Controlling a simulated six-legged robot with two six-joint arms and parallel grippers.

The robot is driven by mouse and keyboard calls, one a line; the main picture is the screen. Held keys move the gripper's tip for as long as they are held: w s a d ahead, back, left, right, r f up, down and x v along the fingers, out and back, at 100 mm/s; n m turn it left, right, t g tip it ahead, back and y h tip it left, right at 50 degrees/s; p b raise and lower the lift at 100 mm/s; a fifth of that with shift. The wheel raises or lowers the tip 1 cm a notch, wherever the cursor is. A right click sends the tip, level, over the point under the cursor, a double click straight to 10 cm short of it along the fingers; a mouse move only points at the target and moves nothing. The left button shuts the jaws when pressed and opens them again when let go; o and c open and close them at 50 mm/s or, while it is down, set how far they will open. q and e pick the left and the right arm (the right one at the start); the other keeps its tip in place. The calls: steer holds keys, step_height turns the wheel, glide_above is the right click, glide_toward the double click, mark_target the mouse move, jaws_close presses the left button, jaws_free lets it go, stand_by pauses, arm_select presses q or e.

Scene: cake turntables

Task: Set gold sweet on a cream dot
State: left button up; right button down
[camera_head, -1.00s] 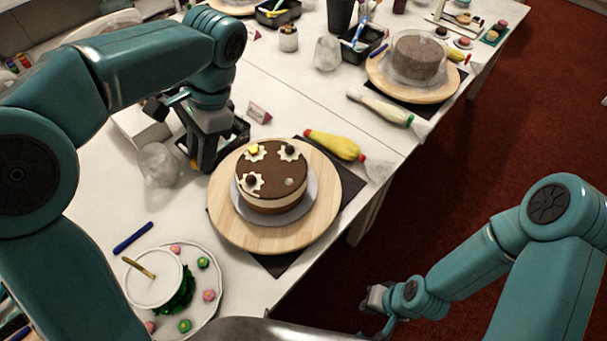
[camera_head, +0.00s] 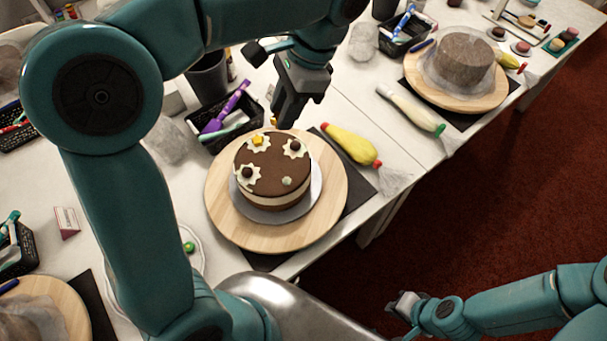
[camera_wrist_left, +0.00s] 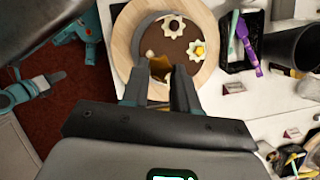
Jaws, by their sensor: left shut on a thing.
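A chocolate-topped round cake (camera_head: 262,172) with a cream middle band stands on a wooden turntable (camera_head: 225,220). Its top bears cream flower-shaped dots: two with dark balls (camera_head: 293,147) (camera_head: 247,172), one with a yellow sweet (camera_head: 258,140). A small plain cream dot (camera_head: 287,182) is near the front right. My left gripper (camera_head: 280,124) is above the cake's back edge. It is shut on a gold sweet (camera_wrist_left: 159,66), seen between its fingers in the left wrist view, over the cake. The fingers hide part of the cake there. My right gripper (camera_head: 400,303) hangs over the floor; its jaws are unclear.
A yellow piping bag (camera_head: 350,146) lies right of the turntable. A black basket (camera_head: 245,112) with a purple tool stands behind left. Another covered cake (camera_head: 460,60) sits at the back right. My left arm hides much of the plate with green sweets (camera_head: 190,246).

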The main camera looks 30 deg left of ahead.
mark_target(285, 181)
arm_select(q)
steer(key=shift+s, duration=0.2)
steer(key=shift+s+f+b, duration=0.15)
steer(key=shift+f+b, duration=0.05)
steer(key=shift+b, duration=0.2)
step_height(285, 181, down, 19)
steer(key=shift+d+f, duration=0.1)
steer(key=shift+f, duration=0.05)
steer(key=shift+w+f, duration=0.15)
steer(key=shift+w, duration=0.15)
steer(key=shift+s, duration=0.2)
steer(key=o, duration=0.6)
steer(key=shift+f+b, duration=0.1)
steer(key=shift+b, duration=0.2)
steer(key=o, duration=0.4)
steer(key=shift+w, duration=0.2)
steer(key=shift+s, duration=0.1)
